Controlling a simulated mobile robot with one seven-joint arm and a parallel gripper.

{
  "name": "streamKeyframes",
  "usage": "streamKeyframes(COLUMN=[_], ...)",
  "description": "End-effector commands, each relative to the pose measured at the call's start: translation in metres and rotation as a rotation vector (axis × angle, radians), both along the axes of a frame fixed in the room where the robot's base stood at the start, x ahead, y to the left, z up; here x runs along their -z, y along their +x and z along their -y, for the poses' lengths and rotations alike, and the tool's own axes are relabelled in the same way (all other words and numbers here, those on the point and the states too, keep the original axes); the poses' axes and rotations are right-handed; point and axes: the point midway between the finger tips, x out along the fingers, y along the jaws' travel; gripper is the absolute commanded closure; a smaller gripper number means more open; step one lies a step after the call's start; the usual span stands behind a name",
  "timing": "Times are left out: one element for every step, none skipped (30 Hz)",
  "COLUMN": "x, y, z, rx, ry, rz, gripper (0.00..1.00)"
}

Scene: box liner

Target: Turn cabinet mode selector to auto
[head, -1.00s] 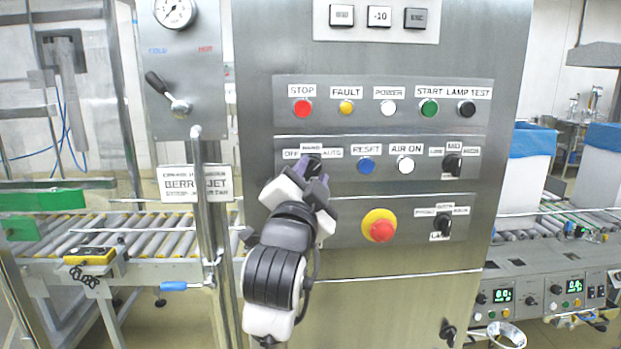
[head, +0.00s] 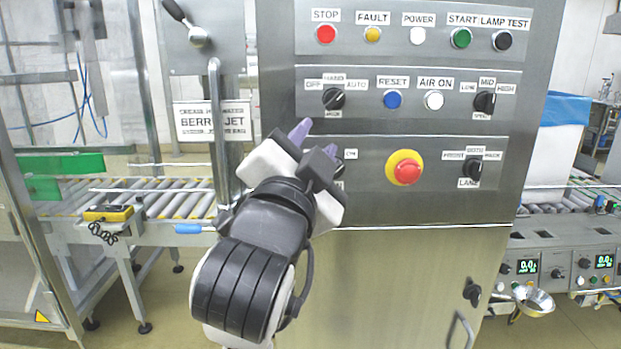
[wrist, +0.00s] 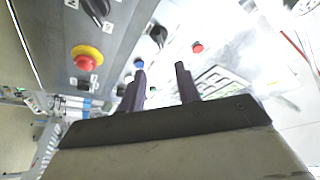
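The mode selector (head: 333,99) is a black rotary knob on the steel cabinet front, under the labels OFF, HAND and AUTO. Its exact pointing is too small to tell. My gripper (head: 316,142) is below and slightly left of the selector in the head view, clear of it. Its two purple-grey fingers stand apart with nothing held. In the wrist view the fingers (wrist: 160,88) are also apart. Which of the dark knobs in the wrist view is the mode selector, I cannot tell.
The blue RESET button (head: 393,99), white AIR ON button (head: 433,100) and speed knob (head: 484,102) share the selector's row. A red emergency stop (head: 405,170) on yellow is right of my gripper. A vertical pipe handle (head: 216,130) stands at left.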

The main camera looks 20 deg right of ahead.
Motion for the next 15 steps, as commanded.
streamKeyframes(x=[0.0045,0.0047,0.0046,0.0047,0.0048,0.0049,0.0047,0.0044,0.0041,0.0039,0.0037,0.0035,0.0034,0.0034,0.0034], y=[-0.0038,-0.0053,-0.0073,-0.0085,-0.0094,-0.0103,-0.0109,-0.0113,-0.0118,-0.0120,-0.0120,-0.0120,-0.0120,-0.0119,-0.0119], z=[-0.0026,-0.0037,-0.0048,-0.0057,-0.0063,-0.0069,-0.0073,-0.0076,-0.0077,-0.0078,-0.0079,-0.0079,-0.0078,-0.0077,-0.0077], rx=[-0.002,-0.002,-0.002,-0.001,-0.002,-0.002,-0.002,-0.002,-0.002,-0.002,-0.002,-0.002,-0.002,-0.002,-0.002], ry=[0.001,0.000,0.000,0.000,0.000,0.000,0.000,0.000,0.000,0.000,0.000,0.000,0.000,0.000,0.000], rz=[0.004,0.003,0.003,0.003,0.002,0.000,0.000,0.000,0.000,0.000,0.000,0.000,0.000,0.000,0.000], gripper=[0.67,0.67,0.67,0.67,0.67,0.67,0.67,0.67,0.67,0.67,0.67,0.67,0.67,0.67,0.67])
